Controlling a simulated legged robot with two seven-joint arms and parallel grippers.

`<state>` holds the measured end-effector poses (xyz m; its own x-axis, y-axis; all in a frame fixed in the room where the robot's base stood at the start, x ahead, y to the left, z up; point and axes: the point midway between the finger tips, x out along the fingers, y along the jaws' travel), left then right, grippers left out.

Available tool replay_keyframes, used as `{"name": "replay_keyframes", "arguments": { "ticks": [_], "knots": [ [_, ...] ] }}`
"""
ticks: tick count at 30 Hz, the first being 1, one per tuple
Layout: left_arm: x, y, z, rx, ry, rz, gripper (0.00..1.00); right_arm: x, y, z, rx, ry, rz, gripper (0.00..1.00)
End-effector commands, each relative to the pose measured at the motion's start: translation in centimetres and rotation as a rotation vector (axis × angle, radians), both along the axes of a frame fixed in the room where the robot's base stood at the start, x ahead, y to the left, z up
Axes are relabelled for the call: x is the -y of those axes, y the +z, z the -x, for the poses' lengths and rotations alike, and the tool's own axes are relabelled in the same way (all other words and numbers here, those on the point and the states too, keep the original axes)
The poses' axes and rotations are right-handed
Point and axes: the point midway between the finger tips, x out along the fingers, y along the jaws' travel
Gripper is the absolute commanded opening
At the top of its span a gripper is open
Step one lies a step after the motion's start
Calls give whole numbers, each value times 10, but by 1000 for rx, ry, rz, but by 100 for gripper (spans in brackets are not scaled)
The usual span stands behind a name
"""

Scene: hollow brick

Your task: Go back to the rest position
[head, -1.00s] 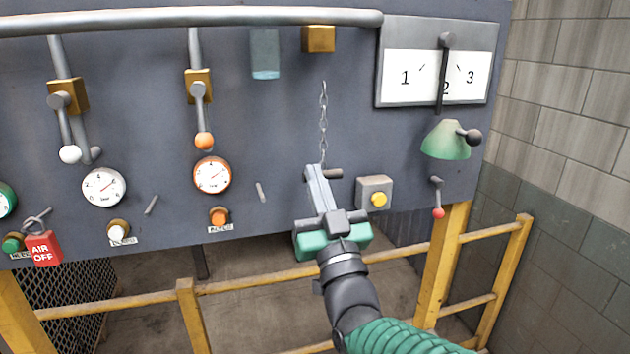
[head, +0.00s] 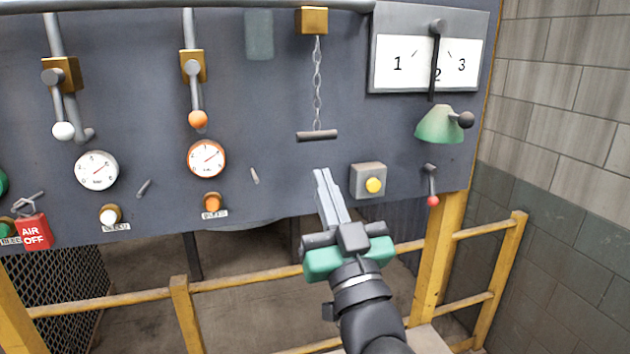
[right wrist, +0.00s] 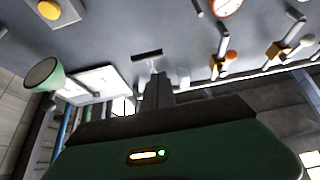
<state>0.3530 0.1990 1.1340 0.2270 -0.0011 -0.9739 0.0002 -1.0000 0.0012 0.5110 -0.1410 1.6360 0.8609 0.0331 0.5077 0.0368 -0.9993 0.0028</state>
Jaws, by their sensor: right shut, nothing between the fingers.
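My right gripper (head: 322,178) is in the lower middle of the head view, in front of the grey panel's lower edge. Its fingers are together and hold nothing. They point up toward a dark pull handle (head: 317,135), which hangs level on a chain (head: 318,80) from a brass block (head: 311,21). The handle is above the fingertips and apart from them. In the right wrist view my gripper's fingers (right wrist: 158,82) show end-on, with the handle (right wrist: 147,55) beyond them. My left gripper is not in view.
A yellow button box (head: 368,181) is right of my gripper. The green shade (head: 440,125), red-knobbed lever (head: 432,186) and numbered dial (head: 427,62) are farther right. Yellow railing (head: 245,282) runs below the panel. Gauges (head: 97,170) and levers fill the left side.

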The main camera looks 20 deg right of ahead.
Motion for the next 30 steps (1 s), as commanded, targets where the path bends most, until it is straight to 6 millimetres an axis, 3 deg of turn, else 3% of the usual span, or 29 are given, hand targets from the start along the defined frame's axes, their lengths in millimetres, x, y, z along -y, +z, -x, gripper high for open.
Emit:
{"name": "replay_keyframes", "arguments": {
  "ticks": [13,16,17,20,23,24,26,30],
  "knots": [
    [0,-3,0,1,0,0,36,0,-5,8,-3,0,0,0],
    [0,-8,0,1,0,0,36,0,-30,-2,-70,4,11,0],
    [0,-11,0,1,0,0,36,0,-45,-7,-109,6,16,0],
    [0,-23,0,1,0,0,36,0,-120,-27,-312,18,37,0],
    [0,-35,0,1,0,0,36,4,-214,-36,-564,26,57,0],
    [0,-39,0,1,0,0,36,7,-251,-35,-665,27,61,0],
    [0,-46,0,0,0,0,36,12,-306,-28,-819,26,68,0],
    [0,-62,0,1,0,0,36,27,-428,12,-1185,18,68,0]
  ]
}}
